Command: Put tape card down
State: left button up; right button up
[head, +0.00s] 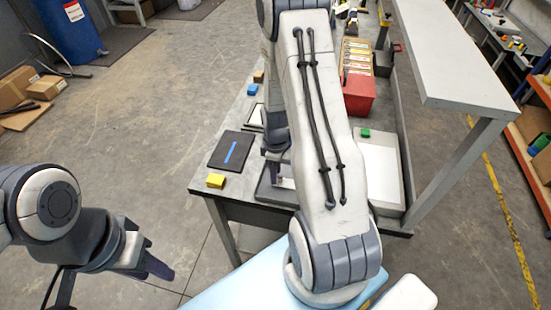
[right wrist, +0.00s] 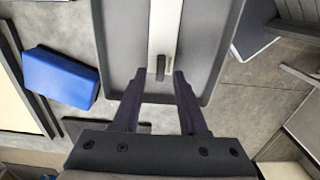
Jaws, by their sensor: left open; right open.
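My right gripper (right wrist: 160,85) is open in the right wrist view. Its fingers point at a dark grey tray (right wrist: 120,45) holding a pale strip (right wrist: 167,25) with a small dark knob (right wrist: 160,68). I cannot tell if the fingers touch anything. In the head view my right arm hides much of the tray. My left gripper (head: 160,268) is open and empty, off the bench at lower left.
A blue block (head: 252,89) sits farther back and a green block (head: 365,133) at the right. A red box (head: 359,95) stands at the back. A raised pale shelf (head: 455,60) borders the right side.

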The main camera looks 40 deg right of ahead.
notch_tip(320, 180, up, 10)
jog(key=f+b, duration=0.1)
jog(key=b, duration=0.1)
jog(key=a+r, duration=0.6)
jog(key=a, duration=0.4)
jog(key=s+a+r, duration=0.2)
jog(key=s+a, duration=0.6)
jog(key=s+a+r+m+y, duration=0.1)
jog(key=s+a+r, duration=0.2)
jog(key=s+a, duration=0.6)
jog(key=shift+s+r, duration=0.25)
jog(key=shift+s, duration=0.05)
jog(key=shift+a, duration=0.1)
